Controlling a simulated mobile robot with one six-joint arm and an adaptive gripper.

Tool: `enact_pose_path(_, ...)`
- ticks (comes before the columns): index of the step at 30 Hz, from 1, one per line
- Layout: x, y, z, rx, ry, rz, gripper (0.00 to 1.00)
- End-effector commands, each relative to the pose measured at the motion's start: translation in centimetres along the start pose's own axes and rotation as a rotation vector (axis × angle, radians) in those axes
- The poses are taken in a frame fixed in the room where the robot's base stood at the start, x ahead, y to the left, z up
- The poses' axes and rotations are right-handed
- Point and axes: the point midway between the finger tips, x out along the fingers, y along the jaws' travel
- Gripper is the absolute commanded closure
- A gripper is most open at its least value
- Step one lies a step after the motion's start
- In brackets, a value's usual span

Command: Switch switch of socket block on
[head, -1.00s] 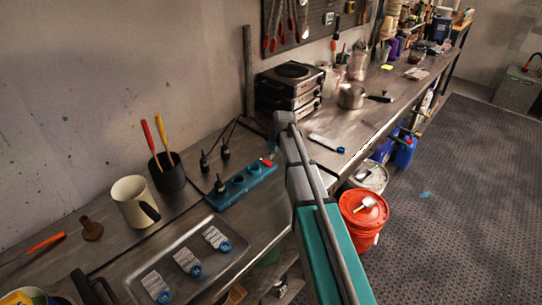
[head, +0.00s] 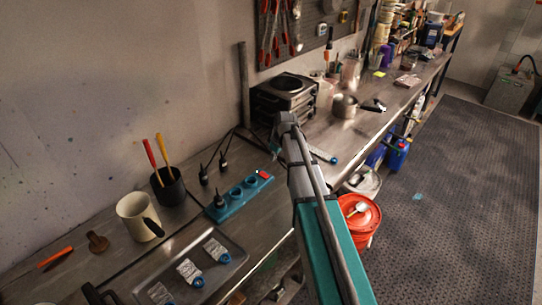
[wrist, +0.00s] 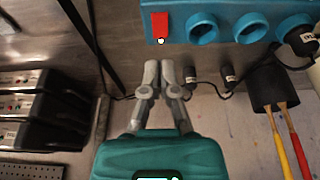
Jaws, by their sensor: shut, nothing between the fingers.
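The teal socket block (head: 238,199) lies on the steel bench, with round sockets and a black plug (head: 218,200) in the socket at its left end. Its red switch (head: 264,174) is at the end nearest my arm. In the wrist view the block (wrist: 225,21) spans the top, with the red switch (wrist: 160,23) at its left end and a small white spot at the switch's lower edge. I cannot tell the switch's position. My gripper (wrist: 159,70) is shut and empty, its fingertips just below the switch in the wrist view and apart from it. The head view hides its fingertips behind my arm.
Two black plugs (head: 204,176) (head: 223,163) stand behind the block with cables. A black cup (head: 168,189) with two handled tools and a mug (head: 138,217) stand left. A stacked hotplate (head: 284,97) stands at the back.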

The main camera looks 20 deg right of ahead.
Motion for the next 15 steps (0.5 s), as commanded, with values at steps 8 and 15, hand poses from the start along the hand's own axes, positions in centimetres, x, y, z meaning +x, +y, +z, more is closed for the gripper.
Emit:
enact_pose_path(8,-2.7,-0.1,0.4,-0.001,0.0,0.0,1.0)
enact_pose_path(15,-3.5,-0.1,0.6,-0.002,0.0,0.0,1.0)
